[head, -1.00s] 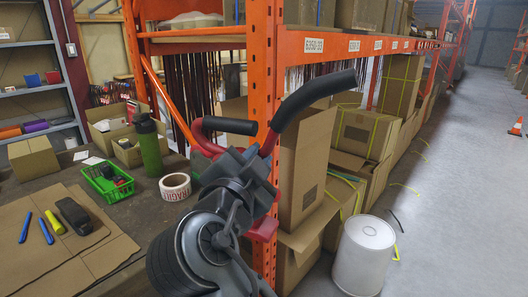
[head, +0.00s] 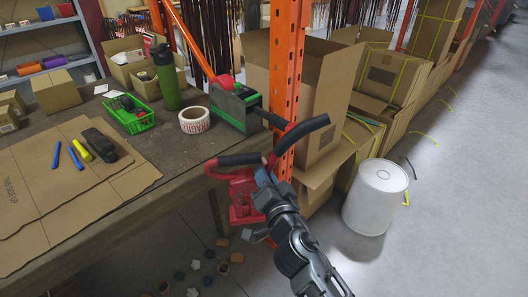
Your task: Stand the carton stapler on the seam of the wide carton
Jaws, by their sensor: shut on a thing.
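The carton stapler (head: 243,196) is red, with two black-gripped handles. It is tilted, in front of the table's right end and the orange rack post. My gripper (head: 264,182) is shut on it near where the handles meet; the gripper and arm hide part of its body. A tall open carton (head: 330,110) stands behind the post, its flaps up. Strapped cartons (head: 392,72) stand farther back along the rack. I cannot tell which of them is the wide carton, and no seam shows clearly.
The wooden table (head: 190,165) holds flat cardboard (head: 60,190), a tape roll (head: 194,120), a green basket (head: 135,122), a green bottle (head: 168,85) and a grey-green device (head: 235,105). A white bin (head: 375,195) stands on the floor. The orange post (head: 287,70) is close to the stapler.

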